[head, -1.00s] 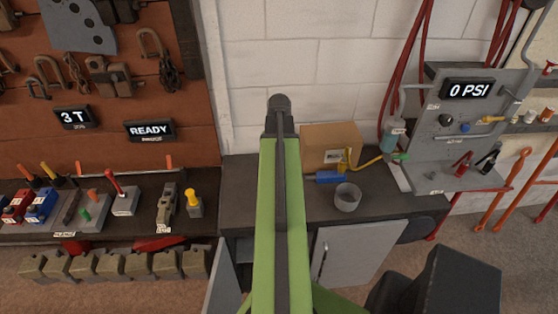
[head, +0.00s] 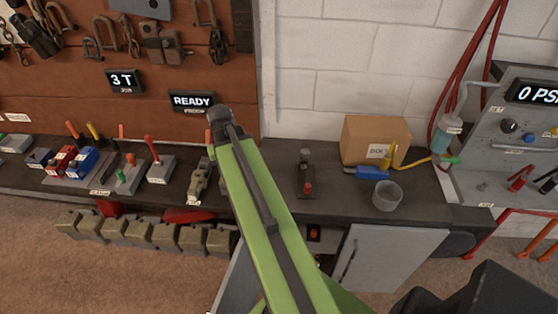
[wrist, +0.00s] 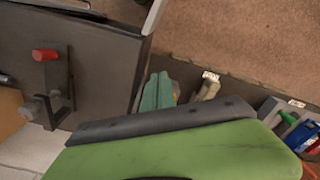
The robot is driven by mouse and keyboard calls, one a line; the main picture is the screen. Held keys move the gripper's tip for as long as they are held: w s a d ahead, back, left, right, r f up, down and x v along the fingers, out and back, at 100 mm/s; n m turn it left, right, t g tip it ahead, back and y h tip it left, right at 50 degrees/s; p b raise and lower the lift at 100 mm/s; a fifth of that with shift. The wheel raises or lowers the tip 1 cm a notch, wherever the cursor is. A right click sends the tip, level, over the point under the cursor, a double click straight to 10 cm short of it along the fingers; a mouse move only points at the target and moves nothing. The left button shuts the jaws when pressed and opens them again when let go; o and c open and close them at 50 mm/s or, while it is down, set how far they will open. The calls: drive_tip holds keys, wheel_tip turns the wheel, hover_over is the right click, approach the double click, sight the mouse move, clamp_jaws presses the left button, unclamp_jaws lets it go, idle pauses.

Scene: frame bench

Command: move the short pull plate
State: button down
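I cannot tell for sure which thing is the short pull plate. A blue-grey plate with holes (head: 145,6) hangs on the brown tool board and is cut off by the top edge of the head view. My green arm rises through the middle of the head view and crosses the bottom of the wrist view. My gripper's fingers do not show in either view, and nothing held is seen.
The dark bench (head: 335,207) carries a red-knobbed stand (head: 306,178), a cardboard box (head: 375,139), a grey cup (head: 387,195) and an olive metal piece (head: 199,182). The stand also shows in the wrist view (wrist: 50,82). Heavy blocks (head: 137,233) line the floor below.

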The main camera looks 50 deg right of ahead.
drive_tip(key=w+a+f+n+b, duration=0.1)
drive_tip(key=a+f+n+b, duration=0.1)
drive_tip(key=a, duration=1)
drive_tip(key=w+a+f+n+b, duration=0.2)
drive_tip(key=a+f+n, duration=0.1)
drive_tip(key=a, duration=1)
drive_tip(key=shift+a+f+b, duration=0.15)
drive_tip(key=shift+f+b, duration=0.25)
drive_tip(key=shift+f, duration=0.1)
drive_tip(key=c, duration=2.2)
unclamp_jaws()
